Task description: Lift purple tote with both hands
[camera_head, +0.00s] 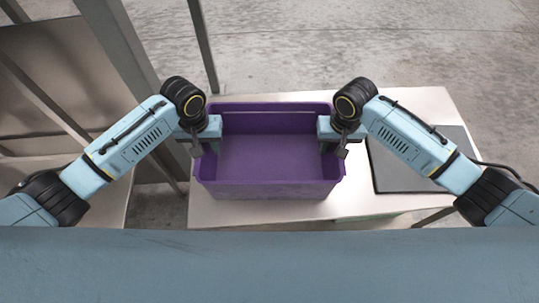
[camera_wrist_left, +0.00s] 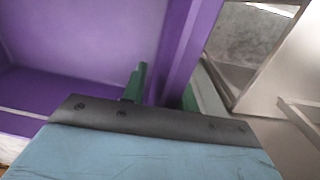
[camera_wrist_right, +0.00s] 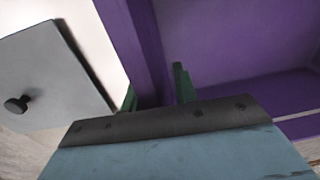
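The purple tote (camera_head: 268,190) stands upright and looks empty on a light table. My left gripper (camera_head: 197,146) is at its left wall and my right gripper (camera_head: 341,147) at its right wall. In the left wrist view, the green fingers (camera_wrist_left: 165,90) straddle the tote's wall (camera_wrist_left: 188,45), one inside and one outside. In the right wrist view, the green fingers (camera_wrist_right: 155,92) straddle the opposite wall (camera_wrist_right: 125,40) likewise. A small gap seems to show beside the wall, so both grippers look open around it. The lower fingertips are hidden.
The light table (camera_head: 420,108) has a dark flat plate (camera_head: 405,172) to the right of the tote; a grey plate with a black knob (camera_wrist_right: 18,104) shows in the right wrist view. Metal posts (camera_head: 203,45) stand at the back left. Concrete floor lies beyond.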

